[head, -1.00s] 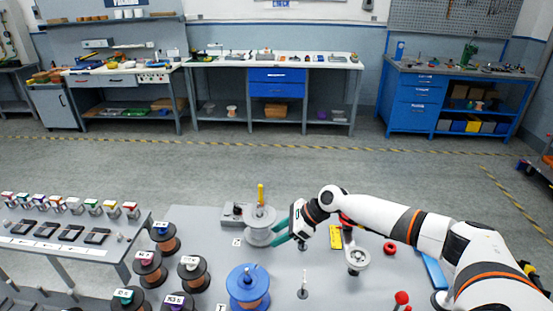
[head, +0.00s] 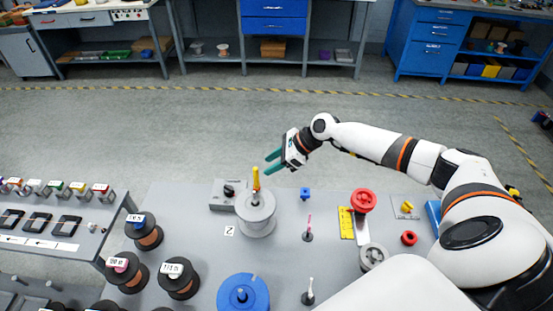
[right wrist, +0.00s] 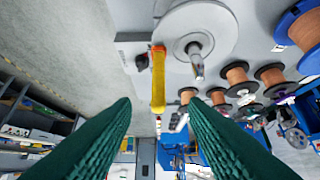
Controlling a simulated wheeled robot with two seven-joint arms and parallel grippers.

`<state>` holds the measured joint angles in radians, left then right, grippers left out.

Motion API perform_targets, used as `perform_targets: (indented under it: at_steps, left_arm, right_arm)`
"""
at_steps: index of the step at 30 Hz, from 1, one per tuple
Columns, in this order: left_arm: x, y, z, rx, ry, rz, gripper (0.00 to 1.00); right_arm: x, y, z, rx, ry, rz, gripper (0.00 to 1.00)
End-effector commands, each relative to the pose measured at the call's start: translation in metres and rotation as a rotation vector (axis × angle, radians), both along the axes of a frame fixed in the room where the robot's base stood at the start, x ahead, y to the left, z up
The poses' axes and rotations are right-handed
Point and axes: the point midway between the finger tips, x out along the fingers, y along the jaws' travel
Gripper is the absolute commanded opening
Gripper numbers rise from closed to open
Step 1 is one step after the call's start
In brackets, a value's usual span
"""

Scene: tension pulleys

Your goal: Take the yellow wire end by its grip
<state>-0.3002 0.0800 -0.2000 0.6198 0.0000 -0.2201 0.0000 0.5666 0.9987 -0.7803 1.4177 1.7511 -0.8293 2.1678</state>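The yellow grip (head: 256,179) of the wire end stands upright at the far edge of the grey spool (head: 257,222). In the right wrist view the yellow grip (right wrist: 158,82), orange at one end, lies between the lines of the two fingers, beside the spool (right wrist: 222,28). My right gripper (head: 270,163), with green fingers, is open and empty, just right of the grip's top in the head view. In the right wrist view the gripper (right wrist: 158,103) shows a wide gap between its fingertips. No contact with the grip is visible. My left gripper is out of view.
A grey block with a black knob (head: 228,190) stands left of the yellow grip. A blue spool (head: 243,296) and several dark spools (head: 144,232) stand nearer. A red wheel (head: 364,201) and small posts stand to the right.

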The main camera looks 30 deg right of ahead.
Motion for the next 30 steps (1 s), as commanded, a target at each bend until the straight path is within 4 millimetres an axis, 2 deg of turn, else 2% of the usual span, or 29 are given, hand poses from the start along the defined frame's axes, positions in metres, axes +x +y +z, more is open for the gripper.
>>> perform_targets:
  at_steps: [1,8,10,18,30]
  left_arm:
    - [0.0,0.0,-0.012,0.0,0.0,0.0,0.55]
    - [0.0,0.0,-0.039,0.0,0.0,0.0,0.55]
    - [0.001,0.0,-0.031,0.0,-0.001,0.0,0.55]
    - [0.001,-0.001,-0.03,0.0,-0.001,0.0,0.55]
    - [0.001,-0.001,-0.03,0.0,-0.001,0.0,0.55]
  right_arm:
    - [0.004,0.004,-0.01,0.002,-0.002,0.001,0.4]
    - [0.016,0.02,-0.03,0.001,-0.003,0.001,0.4]
    - [0.019,0.025,-0.029,0.003,-0.001,0.0,0.4]
    - [0.029,0.038,-0.046,0.002,-0.001,-0.001,0.4]
    - [0.032,0.041,-0.052,0.0,-0.001,-0.001,0.4]
